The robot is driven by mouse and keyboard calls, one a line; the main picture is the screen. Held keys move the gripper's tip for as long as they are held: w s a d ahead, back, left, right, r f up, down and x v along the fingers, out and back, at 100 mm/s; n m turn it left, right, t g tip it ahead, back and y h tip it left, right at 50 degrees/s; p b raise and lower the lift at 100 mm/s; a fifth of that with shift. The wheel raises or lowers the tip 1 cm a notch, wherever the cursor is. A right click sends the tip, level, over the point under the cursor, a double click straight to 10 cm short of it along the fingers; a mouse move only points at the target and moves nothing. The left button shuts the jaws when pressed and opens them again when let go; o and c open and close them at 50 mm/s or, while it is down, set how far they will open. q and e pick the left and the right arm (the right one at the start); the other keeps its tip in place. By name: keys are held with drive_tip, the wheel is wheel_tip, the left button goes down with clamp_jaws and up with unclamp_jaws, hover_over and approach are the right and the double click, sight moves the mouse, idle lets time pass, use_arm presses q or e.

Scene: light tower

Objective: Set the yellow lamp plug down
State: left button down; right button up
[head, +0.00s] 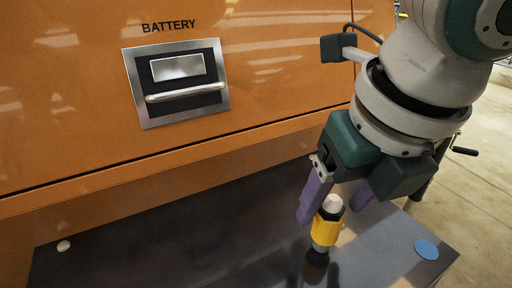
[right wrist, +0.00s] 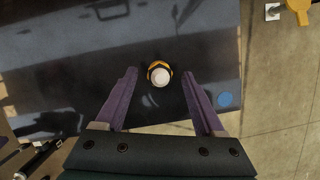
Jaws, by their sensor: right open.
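The yellow lamp plug (head: 326,230) has a yellow body, a white top and a dark lower end. It stands upright on the dark grey platform (head: 180,248) below the orange cabinet. My right gripper (head: 334,210) is open, with its purple fingers on either side of the plug's upper part. In the right wrist view the plug (right wrist: 160,75) shows from above, beyond the fingertips and centred between them, with a clear gap to each finger.
The orange cabinet (head: 70,110) has a BATTERY latch handle (head: 186,92) on its face. Concrete floor lies beyond the right edge.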

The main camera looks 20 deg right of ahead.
drive_tip(key=d+p+v, duration=0.1)
drive_tip(key=p+v, duration=0.4)
drive_tip(key=v, duration=0.6)
drive_tip(key=a+f+m+y, duration=0.1)
drive_tip(key=a+m+y, duration=0.2)
drive_tip(key=a+m, duration=0.45)
drive_tip(key=s+d+f+m+h, duration=0.1)
drive_tip(key=s+d+f+m, duration=0.2)
drive_tip(key=m, duration=0.9)
drive_tip(key=s+d+f+m+h, duration=0.1)
drive_tip(key=s+d+f+m, duration=0.2)
drive_tip(key=m, duration=0.9)
wheel_tip(320, 180, down, 4)
drive_tip(key=s, duration=0.2)
drive_tip(key=shift+s+d+m+p, duration=0.2)
drive_tip(key=shift+s+m+p, duration=0.15)
drive_tip(key=shift+s+p, duration=0.05)
